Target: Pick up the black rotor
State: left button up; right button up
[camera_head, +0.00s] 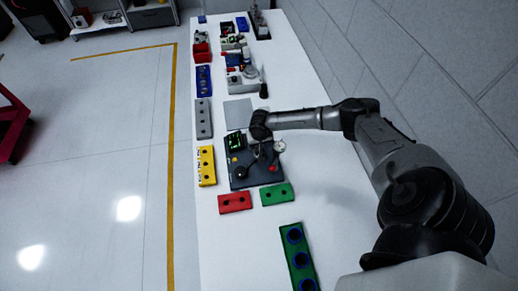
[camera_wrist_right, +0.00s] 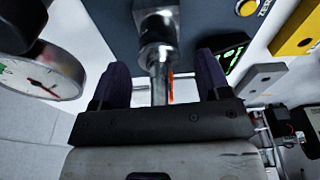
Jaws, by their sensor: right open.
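My right gripper (camera_head: 257,150) reaches in from the right over the dark station panel (camera_head: 252,182). In the wrist view the right gripper (camera_wrist_right: 160,68) is open, with one dark finger on each side of a shiny metal shaft (camera_wrist_right: 158,80). The shaft joins a wider metal cylinder (camera_wrist_right: 156,30) against the dark panel. My left gripper is not in view.
A dial gauge (camera_head: 279,146) stands beside the gripper; it also shows in the wrist view (camera_wrist_right: 40,76). A green display (camera_head: 237,141) and a red button (camera_head: 273,168) are on the panel. Yellow (camera_head: 207,166), red (camera_head: 235,203) and green (camera_head: 277,194) blocks surround it.

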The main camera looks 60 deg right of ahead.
jog(key=shift+c, duration=0.5)
jog(key=c, duration=1.2)
grip_shut()
jog(key=shift+r, duration=0.15)
